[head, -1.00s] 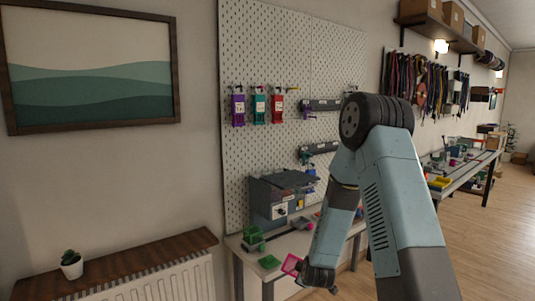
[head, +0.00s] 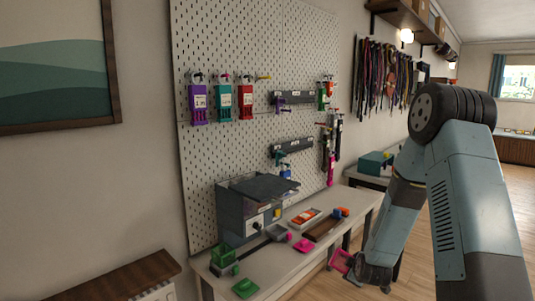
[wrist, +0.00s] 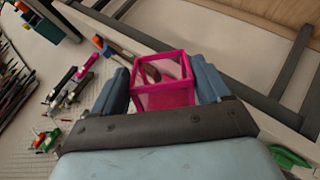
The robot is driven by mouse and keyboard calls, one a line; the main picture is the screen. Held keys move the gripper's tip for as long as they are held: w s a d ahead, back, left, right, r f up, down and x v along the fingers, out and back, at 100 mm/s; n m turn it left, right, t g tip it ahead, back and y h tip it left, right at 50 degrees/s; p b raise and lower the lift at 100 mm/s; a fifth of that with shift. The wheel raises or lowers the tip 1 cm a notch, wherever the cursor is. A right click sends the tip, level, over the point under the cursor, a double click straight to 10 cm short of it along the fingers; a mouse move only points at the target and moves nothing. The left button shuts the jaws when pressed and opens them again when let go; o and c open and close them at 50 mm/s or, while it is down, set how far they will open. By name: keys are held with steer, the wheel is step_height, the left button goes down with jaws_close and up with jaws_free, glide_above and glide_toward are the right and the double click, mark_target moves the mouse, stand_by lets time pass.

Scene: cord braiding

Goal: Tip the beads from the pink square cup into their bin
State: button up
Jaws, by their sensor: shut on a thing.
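The pink square cup (head: 340,262) is in my gripper (head: 356,268), in front of the bench and apart from it. In the wrist view the cup (wrist: 163,95) sits between the two blue-grey fingers of my gripper (wrist: 164,84), which are shut on its sides. Its walls look partly see-through. I cannot make out any beads in it. On the bench are a small pink dish (head: 304,246) and a green dish (head: 245,288). I cannot tell which thing is the beads' bin.
A pegboard (head: 240,140) stands behind. Open wooden floor lies at the right.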

steer(key=shift+w, duration=0.4)
steer(key=shift+d, duration=0.1)
steer(key=shift+n+h, duration=0.3)
steer(key=shift+h, duration=0.1)
